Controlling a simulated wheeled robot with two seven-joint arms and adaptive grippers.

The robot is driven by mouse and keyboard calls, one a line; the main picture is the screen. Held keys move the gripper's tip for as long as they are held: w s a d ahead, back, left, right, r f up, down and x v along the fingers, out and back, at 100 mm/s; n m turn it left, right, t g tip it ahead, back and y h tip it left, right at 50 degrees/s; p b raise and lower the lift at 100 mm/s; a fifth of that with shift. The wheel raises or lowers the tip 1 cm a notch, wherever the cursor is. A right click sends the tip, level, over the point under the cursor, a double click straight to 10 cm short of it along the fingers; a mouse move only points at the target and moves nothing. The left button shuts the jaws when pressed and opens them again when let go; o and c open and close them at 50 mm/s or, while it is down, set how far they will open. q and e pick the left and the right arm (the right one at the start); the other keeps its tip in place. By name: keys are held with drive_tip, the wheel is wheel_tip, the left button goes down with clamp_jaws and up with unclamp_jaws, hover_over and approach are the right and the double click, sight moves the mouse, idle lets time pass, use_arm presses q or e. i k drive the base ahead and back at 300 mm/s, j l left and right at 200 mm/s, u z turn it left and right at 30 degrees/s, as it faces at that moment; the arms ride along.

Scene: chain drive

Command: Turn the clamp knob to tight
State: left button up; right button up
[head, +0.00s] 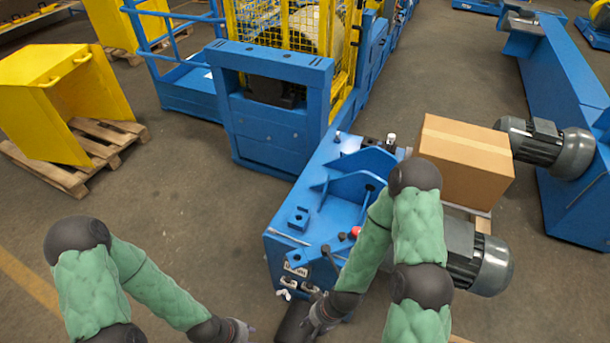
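A blue machine (305,238) stands in front of me in the head view. A small red knob-like part (356,231) sits on its top, close beside my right forearm. I cannot tell whether it is the clamp knob or how it is turned. A thin dark lever (329,259) rises near the machine's front edge. My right gripper (314,318) is low in front of the machine's front face; its fingers are small and dark, and their opening is unclear. My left gripper (246,331) is at the bottom, left of the right one, apart from the machine; its opening is also unclear.
Small white-and-dark fittings (290,283) show on the machine's front. A cardboard box (464,160) and a grey motor (480,258) stand at its right. A yellow bin (60,100) rests on a wooden pallet (72,179) at left. The floor left of the machine is clear.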

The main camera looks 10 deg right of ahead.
sight(356, 231)
drive_tip(key=z, duration=1.1)
drive_tip(key=u, duration=0.1)
drive_tip(key=k, duration=0.05)
